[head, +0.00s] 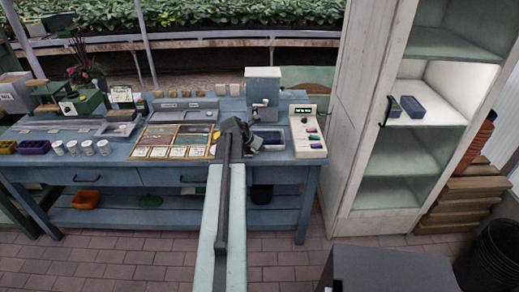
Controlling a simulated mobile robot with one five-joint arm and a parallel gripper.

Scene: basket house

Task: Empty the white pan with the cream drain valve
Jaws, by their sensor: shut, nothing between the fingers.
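A white box-shaped vessel (263,82) stands at the back of the blue workbench (130,172), right of centre. A small fitting shows low on its front, but I cannot make out a cream valve or be sure that this is the pan. A shallow tray (272,138) lies in front of it, partly hidden by my gripper. My gripper (254,142) is dark, shut and empty. It appears over the tray's left side, in front of and below the white vessel in the picture. I cannot tell its height above the bench.
A white control panel (308,132) with coloured knobs stands right of the tray. A sectioned seed tray (175,141) lies left of my arm. White cups (88,147) stand farther left. A tall white cabinet (353,140) bounds the right. A dark box (393,268) is at front right.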

